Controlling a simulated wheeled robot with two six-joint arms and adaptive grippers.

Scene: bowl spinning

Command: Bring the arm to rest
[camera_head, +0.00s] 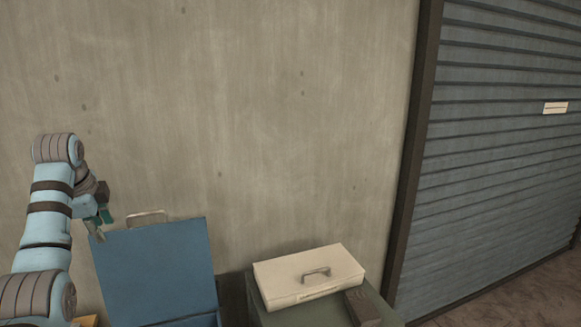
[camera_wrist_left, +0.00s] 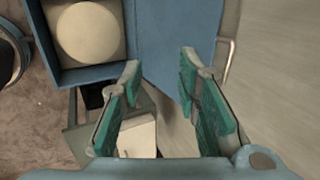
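My left arm comes in from the left in the head view, and its gripper (camera_head: 100,223) is beside the upper left edge of a raised blue lid (camera_head: 155,270). In the left wrist view the left gripper (camera_wrist_left: 163,80) has its green-padded fingers spread apart with nothing between them. The blue lid (camera_wrist_left: 160,40) lies beyond the fingers there, joined to an open blue box (camera_wrist_left: 85,75). A round pale object (camera_wrist_left: 90,32) is inside the box. The lid's metal handle (camera_head: 147,217) is close to the gripper. My right gripper is not in view.
A cream case (camera_head: 308,272) with a handle lies on a greenish surface (camera_head: 270,318) right of the blue box. A concrete wall (camera_head: 250,120) stands behind, and a grey shutter (camera_head: 500,150) is at the right.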

